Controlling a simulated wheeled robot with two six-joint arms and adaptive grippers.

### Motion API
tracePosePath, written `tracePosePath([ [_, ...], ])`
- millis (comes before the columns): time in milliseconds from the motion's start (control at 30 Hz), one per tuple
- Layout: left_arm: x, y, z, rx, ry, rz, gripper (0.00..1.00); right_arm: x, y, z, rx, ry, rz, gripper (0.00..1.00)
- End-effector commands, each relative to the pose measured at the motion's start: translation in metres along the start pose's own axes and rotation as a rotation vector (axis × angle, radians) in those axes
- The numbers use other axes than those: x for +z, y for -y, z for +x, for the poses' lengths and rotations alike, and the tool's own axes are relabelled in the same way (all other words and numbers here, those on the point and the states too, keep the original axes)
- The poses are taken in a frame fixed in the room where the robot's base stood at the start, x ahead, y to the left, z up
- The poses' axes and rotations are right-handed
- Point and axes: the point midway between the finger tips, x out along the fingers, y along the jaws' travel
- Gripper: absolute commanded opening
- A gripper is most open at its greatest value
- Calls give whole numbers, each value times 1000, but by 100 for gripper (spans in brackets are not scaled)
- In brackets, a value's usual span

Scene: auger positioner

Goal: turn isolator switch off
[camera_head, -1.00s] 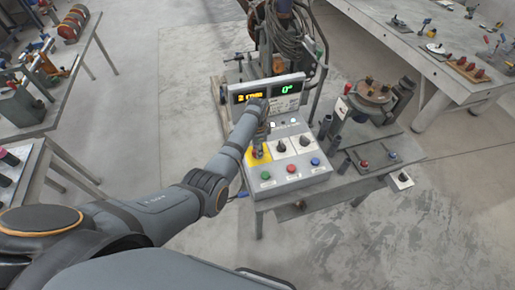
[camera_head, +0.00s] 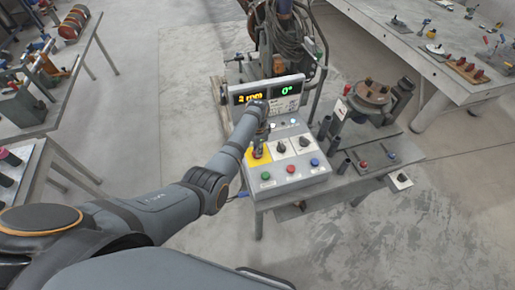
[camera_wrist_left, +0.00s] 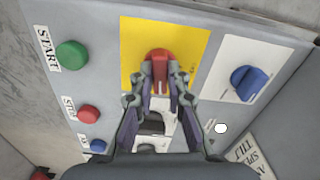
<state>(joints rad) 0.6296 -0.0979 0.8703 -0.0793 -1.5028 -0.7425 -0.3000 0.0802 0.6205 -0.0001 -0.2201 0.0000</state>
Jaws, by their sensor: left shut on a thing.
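The isolator switch is a red rotary knob (camera_wrist_left: 160,54) on a yellow plate (camera_wrist_left: 190,40), which also shows on the sloped control box in the head view (camera_head: 256,159). My left gripper (camera_wrist_left: 161,84) points at the knob, with its fingertips close together on the knob's handle. In the head view my left gripper (camera_head: 260,146) comes down over the yellow plate and hides most of the knob. I cannot read the knob's exact angle. My right gripper is in neither view.
Green (camera_head: 266,175), red (camera_head: 291,168) and blue (camera_head: 315,162) buttons line the box's front. Dark knobs (camera_head: 304,141) sit right of the yellow plate. A display panel (camera_head: 286,90) stands behind. A turntable (camera_head: 372,92) stands to the right.

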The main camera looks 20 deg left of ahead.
Motion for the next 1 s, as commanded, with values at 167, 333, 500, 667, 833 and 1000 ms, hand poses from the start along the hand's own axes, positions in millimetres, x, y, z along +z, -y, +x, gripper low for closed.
tracePosePath([
  [167, 0, 0, -3, 0, 0, -155, 0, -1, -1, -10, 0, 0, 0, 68],
  [333, 0, 0, -2, 0, 0, -318, 0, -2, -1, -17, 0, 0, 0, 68],
  [500, 0, 0, -2, 0, -1, -479, 0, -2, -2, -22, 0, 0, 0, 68],
  [667, 0, 0, -2, 0, -1, -631, 0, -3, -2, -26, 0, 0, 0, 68],
  [833, 0, 0, -2, 0, -1, -793, 0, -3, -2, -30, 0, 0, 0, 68],
  [1000, 0, 0, -2, 0, -1, -953, 0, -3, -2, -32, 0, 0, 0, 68],
])
